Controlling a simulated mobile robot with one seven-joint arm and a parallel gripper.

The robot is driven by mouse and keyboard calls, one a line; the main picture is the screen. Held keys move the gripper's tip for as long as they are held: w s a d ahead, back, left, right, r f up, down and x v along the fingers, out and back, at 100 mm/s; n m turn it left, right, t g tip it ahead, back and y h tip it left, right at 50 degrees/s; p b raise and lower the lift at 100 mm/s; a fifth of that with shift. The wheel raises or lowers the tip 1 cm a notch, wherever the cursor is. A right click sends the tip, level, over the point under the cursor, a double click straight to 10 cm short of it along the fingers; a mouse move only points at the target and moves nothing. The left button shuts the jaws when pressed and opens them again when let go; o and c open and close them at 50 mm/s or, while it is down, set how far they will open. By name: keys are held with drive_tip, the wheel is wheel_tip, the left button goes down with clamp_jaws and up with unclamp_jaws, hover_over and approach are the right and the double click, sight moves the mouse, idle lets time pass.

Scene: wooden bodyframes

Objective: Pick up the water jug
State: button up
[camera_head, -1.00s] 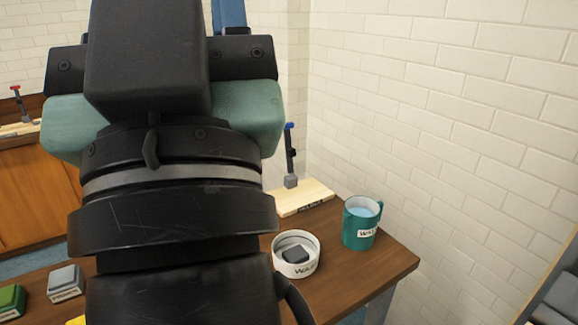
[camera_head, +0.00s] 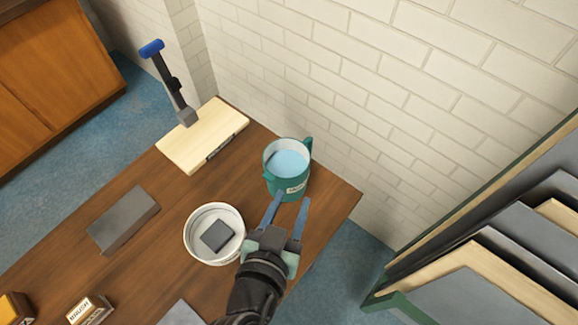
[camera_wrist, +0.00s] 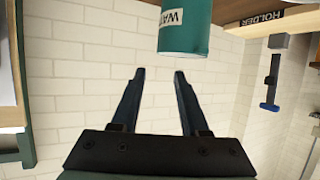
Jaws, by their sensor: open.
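The water jug (camera_head: 271,182) is a teal-green cup with a handle, a white label and light blue water inside. It stands upright near the right corner of the wooden table, close to the white brick wall. My gripper (camera_head: 291,196) is open and empty, its two blue fingers pointing toward the jug's near side. In the wrist view the picture is upside down; the jug (camera_wrist: 186,38) shows at the top, ahead of the open fingertips (camera_wrist: 159,72) and apparently apart from them. In the head view the fingertips overlap the jug's lower edge, so exact distance is hard to tell.
A white bowl (camera_head: 190,236) holding a dark block (camera_head: 217,235) stands left of my gripper. A wooden holder board (camera_head: 205,140) with a blue-ended tool (camera_head: 170,84) is behind. A grey block (camera_head: 123,220) lies left. A slotted rack (camera_head: 480,270) stands at the right.

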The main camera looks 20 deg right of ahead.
sight(305, 172)
drive_tip(key=shift+p+x, duration=1.9)
drive_tip(key=shift+x, duration=4.4)
clamp_jaws()
drive_tip(key=shift+s, duration=0.1)
drive_tip(key=shift+s+f, duration=0.1)
drive_tip(key=shift+f, duration=0.1)
drive_tip(key=shift+r, duration=0.15)
